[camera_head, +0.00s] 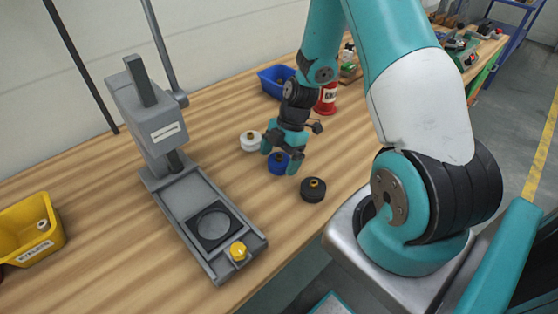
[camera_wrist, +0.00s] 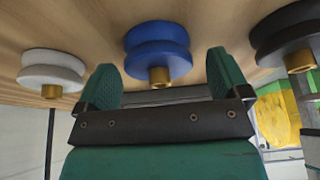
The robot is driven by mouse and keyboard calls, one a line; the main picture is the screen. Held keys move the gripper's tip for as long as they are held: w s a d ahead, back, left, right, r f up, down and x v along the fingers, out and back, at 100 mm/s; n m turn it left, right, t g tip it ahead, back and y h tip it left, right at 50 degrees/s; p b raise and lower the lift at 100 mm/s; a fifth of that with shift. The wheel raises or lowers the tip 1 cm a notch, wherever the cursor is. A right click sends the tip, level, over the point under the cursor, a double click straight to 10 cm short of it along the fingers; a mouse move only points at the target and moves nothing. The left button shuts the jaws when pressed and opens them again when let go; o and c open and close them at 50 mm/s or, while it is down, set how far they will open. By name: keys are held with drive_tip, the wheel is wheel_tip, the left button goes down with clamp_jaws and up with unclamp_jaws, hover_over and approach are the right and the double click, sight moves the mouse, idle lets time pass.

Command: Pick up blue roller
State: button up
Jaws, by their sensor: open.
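The blue roller (camera_head: 279,162) stands on the wooden bench, between a white roller (camera_head: 251,141) and a black roller (camera_head: 313,190). It is a grooved disc with a brass hub. My gripper (camera_head: 281,163) is low over it, fingers open, and partly hides it in the head view. In the wrist view the blue roller (camera_wrist: 157,48) appears between and beyond the two teal fingertips of my gripper (camera_wrist: 163,80). I cannot tell whether the fingers touch it. The white roller (camera_wrist: 52,70) is to the left there, and the black roller (camera_wrist: 287,34) to the right.
A grey press-like fixture (camera_head: 205,205) with a yellow knob (camera_head: 239,251) stands left of the rollers. A yellow bin (camera_head: 30,235) is at the far left. The bench edge runs near the black roller.

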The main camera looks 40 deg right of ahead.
drive_tip(key=c, duration=1.3)
drive_tip(key=shift+r, duration=0.1)
